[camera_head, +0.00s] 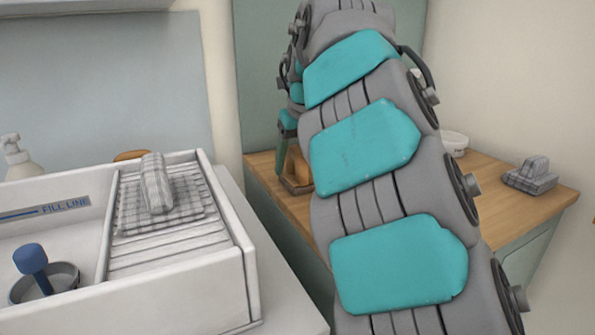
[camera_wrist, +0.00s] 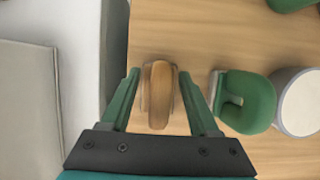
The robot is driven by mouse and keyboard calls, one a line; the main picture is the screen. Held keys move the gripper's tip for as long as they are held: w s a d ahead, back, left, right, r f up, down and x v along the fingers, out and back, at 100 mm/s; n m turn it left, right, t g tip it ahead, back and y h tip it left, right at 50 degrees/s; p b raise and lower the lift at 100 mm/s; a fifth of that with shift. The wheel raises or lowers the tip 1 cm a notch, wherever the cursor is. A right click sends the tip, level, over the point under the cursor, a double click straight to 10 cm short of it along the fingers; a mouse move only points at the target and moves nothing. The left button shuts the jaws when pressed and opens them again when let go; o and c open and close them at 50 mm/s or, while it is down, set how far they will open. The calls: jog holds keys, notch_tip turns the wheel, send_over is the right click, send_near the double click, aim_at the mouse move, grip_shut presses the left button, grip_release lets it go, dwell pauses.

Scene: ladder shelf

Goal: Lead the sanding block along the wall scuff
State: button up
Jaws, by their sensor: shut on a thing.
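The sanding block (camera_wrist: 158,92), with a rounded tan wooden grip, is between the green fingers of my gripper (camera_wrist: 160,100) in the wrist view. My gripper is shut on it. In the head view the block (camera_head: 300,168) shows at the left part of the wooden counter (camera_head: 500,212), partly hidden by my arm. I cannot tell whether it touches the counter or a wall. My gripper (camera_head: 288,125) is mostly hidden there too. I cannot make out the wall scuff in either view.
A white basin (camera_head: 190,290) with a folded checked cloth (camera_head: 157,185) and a blue-knobbed tool (camera_head: 32,262) stands left. A bowl (camera_head: 453,142) and another cloth (camera_head: 530,176) are on the counter at right. A green handled object (camera_wrist: 247,102) and white round thing (camera_wrist: 300,102) lie right of my gripper.

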grip_shut()
jog(key=shift+r, duration=0.1)
notch_tip(320, 180, up, 2)
jog(key=shift+r+p, duration=0.2)
jog(key=shift+p, duration=1)
jog(key=shift+w+r, duration=0.1)
jog(key=shift+r, duration=2.15)
